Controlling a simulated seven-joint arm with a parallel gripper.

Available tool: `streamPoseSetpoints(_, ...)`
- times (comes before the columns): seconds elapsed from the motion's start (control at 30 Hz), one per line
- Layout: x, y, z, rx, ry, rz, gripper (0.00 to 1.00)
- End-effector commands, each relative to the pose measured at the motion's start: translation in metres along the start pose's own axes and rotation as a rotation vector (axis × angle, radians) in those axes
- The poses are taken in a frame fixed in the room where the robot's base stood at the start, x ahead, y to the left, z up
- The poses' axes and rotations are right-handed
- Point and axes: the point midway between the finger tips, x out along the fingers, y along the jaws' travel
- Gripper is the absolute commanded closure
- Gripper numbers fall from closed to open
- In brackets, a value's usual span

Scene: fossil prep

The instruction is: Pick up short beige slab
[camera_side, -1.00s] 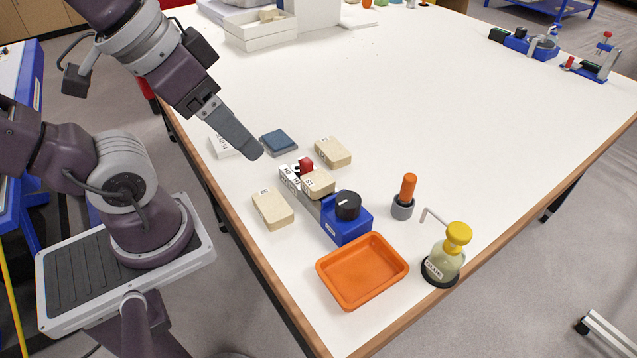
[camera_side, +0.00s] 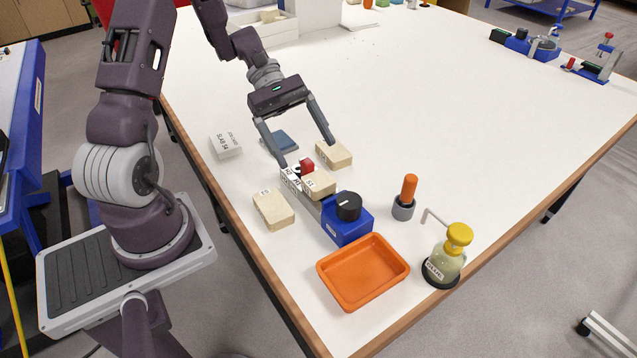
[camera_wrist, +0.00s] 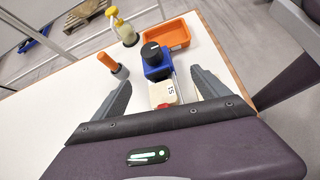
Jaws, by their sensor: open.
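Three beige slabs show in the side view. A small one marked S1 (camera_side: 319,184) rests on the blue clamp-like fixture (camera_side: 346,229) with a black knob; it looks the shortest. A second slab (camera_side: 273,209) lies on the table to the left, and a third (camera_side: 334,153) lies behind to the right. My gripper (camera_side: 308,153) is open and empty, fingers spread above and behind the fixture. In the wrist view the S1 slab (camera_wrist: 162,93) lies between my open fingers (camera_wrist: 160,79), beyond the palm, with the blue fixture (camera_wrist: 157,70) past it.
A red part (camera_side: 306,165) stands on the fixture beside the S1 slab. An orange tray (camera_side: 363,302), a yellow-capped bottle (camera_side: 446,262) and an orange-handled tool in a grey holder (camera_side: 403,209) stand nearby.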

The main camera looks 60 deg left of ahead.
Motion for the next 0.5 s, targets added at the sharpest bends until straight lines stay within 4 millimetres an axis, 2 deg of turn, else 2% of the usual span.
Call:
streamPoseSetpoints(0.03, 0.001, 0.0, -0.021, -0.09, -0.064, 0.05, 0.15)
streamPoseSetpoints(0.1, 0.002, 0.002, -0.041, -0.177, -0.127, 0.107, 0.15)
streamPoseSetpoints(0.17, 0.003, 0.002, -0.051, -0.22, -0.158, 0.136, 0.15)
streamPoseSetpoints(0.37, 0.024, 0.004, -0.055, -0.245, -0.179, 0.15, 0.15)
streamPoseSetpoints(0.5, 0.051, 0.004, -0.057, -0.245, -0.179, 0.148, 0.15)
